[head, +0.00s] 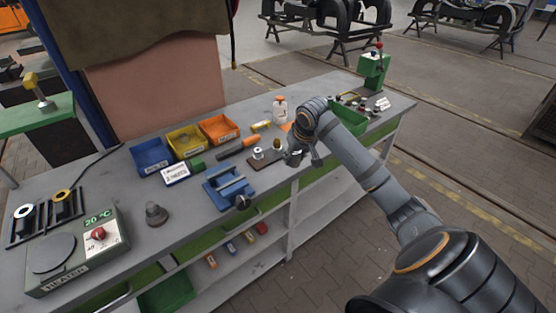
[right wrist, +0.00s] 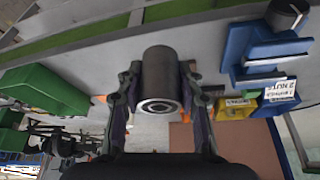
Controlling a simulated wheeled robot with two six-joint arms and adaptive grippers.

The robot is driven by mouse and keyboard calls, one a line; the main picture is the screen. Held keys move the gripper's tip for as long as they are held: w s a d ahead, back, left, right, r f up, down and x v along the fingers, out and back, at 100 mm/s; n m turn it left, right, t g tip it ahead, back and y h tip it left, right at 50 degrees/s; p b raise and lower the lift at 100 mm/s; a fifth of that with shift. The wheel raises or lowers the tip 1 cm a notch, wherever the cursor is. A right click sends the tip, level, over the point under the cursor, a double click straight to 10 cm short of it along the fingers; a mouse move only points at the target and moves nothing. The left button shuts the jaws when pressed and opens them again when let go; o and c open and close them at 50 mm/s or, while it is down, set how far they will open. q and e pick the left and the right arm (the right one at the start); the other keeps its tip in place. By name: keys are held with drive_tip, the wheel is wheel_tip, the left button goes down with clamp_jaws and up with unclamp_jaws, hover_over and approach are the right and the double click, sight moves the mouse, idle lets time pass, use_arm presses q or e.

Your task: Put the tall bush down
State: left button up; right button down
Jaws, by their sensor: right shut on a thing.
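The tall bush (right wrist: 160,75) is a dark grey metal cylinder with a bored end facing the camera in the right wrist view. My right gripper (right wrist: 160,92) is shut on it, one finger on each side. In the head view my right gripper (head: 301,158) is over the front part of the workbench (head: 196,210), right of a small dark board (head: 265,160). The bush is mostly hidden there by the gripper, and I cannot tell whether it touches the bench. My left gripper is not in view.
A silver piece (head: 258,153) stands on the dark board. Left of it is a blue vise (head: 228,187); behind are blue (head: 151,157), yellow (head: 186,141) and orange (head: 218,129) bins. A green tray (head: 350,120) lies to the right. A heater (head: 75,252) stands far left.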

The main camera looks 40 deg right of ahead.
drive_tip(key=s+d+f+n+y, duration=0.15)
drive_tip(key=s+d+f, duration=0.25)
drive_tip(key=f, duration=0.4)
drive_tip(key=s+a+f+n, duration=0.25)
drive_tip(key=a+f, duration=0.35)
drive_tip(key=f, duration=0.4)
drive_tip(key=s+a+f, duration=0.1)
drive_tip(key=a+f, duration=0.1)
drive_tip(key=a, duration=0.8)
drive_tip(key=s+a+f+m, duration=0.1)
drive_tip(key=a+f, duration=0.1)
drive_tip(key=a, duration=0.9)
